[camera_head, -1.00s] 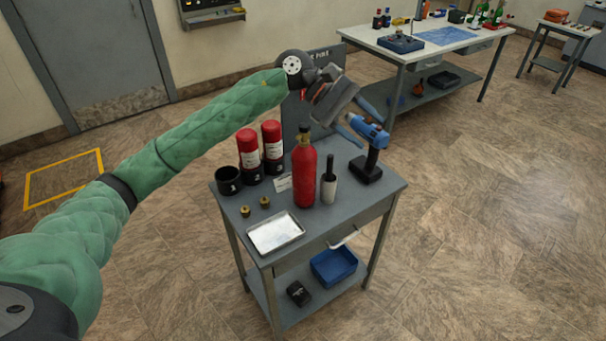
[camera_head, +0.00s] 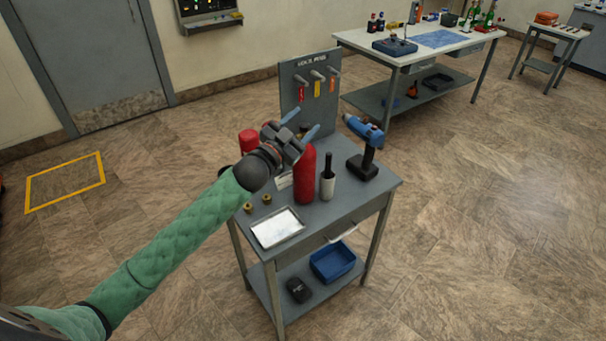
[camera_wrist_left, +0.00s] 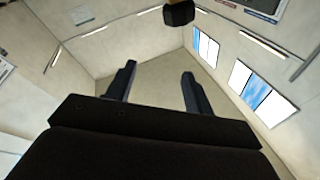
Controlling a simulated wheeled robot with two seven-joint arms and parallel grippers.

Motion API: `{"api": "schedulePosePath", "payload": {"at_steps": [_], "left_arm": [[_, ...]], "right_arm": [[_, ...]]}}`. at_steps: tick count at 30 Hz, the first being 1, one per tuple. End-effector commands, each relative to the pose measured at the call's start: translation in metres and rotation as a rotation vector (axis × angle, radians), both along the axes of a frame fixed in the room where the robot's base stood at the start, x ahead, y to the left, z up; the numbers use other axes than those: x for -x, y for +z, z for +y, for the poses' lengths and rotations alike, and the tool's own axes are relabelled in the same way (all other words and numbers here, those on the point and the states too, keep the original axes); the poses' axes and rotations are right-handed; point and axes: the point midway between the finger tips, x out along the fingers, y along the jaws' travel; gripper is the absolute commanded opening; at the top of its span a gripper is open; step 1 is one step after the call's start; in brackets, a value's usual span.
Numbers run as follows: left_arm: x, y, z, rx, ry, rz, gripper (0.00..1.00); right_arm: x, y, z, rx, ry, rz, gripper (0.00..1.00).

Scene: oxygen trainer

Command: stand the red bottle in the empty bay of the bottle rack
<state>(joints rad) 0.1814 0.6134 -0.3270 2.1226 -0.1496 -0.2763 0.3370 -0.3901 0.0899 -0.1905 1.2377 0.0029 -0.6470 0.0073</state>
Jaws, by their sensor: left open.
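The red bottle (camera_head: 305,180) stands upright on the grey cart, left of a white-and-black cylinder. Its neck is hidden behind my left gripper (camera_head: 301,124). That gripper is open, with its two blue-grey fingers pointing up and away to the right. The left wrist view shows its fingers (camera_wrist_left: 158,88) apart with nothing between them. The bottle rack's black cups are almost wholly hidden behind my wrist. One racked red bottle (camera_head: 249,138) shows its top beside my wrist; the empty left bay cannot be seen clearly now. My right gripper is not in view.
The cart (camera_head: 345,200) also holds a metal tray (camera_head: 277,227), two brass fittings (camera_head: 266,198), the white-and-black cylinder (camera_head: 327,182) and a blue-black power tool (camera_head: 366,150). A panel with hanging tags (camera_head: 308,68) rises at its back. A blue bin (camera_head: 332,262) sits on the lower shelf.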

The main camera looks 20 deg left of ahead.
Motion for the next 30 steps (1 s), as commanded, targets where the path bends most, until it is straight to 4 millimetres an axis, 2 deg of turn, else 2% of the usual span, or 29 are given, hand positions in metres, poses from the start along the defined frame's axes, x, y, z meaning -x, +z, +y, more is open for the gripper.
{"api": "schedulePosePath", "payload": {"at_steps": [1,3,8,11,15,23,28,30], "left_arm": [[0.002,-0.016,0.009,0.083,0.017,0.094,0.52],[0.005,-0.036,0.019,0.192,0.036,0.208,0.52],[0.010,-0.062,0.032,0.330,0.070,0.350,0.52],[0.006,-0.064,0.032,0.354,0.075,0.372,0.52],[-0.006,-0.064,0.029,0.355,0.074,0.372,0.52],[-0.018,-0.065,0.025,0.351,0.075,0.370,0.52],[-0.031,-0.068,0.021,0.350,0.074,0.370,0.52],[-0.037,-0.069,0.019,0.350,0.074,0.369,0.52]], "right_arm": [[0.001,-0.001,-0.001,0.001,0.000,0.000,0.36],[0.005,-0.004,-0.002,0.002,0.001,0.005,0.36],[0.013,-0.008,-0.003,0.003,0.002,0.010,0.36],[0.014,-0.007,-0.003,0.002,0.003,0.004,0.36],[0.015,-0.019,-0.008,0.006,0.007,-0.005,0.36],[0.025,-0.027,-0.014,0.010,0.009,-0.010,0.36],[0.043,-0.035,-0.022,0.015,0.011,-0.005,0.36],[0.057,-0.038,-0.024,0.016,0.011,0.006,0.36]]}}
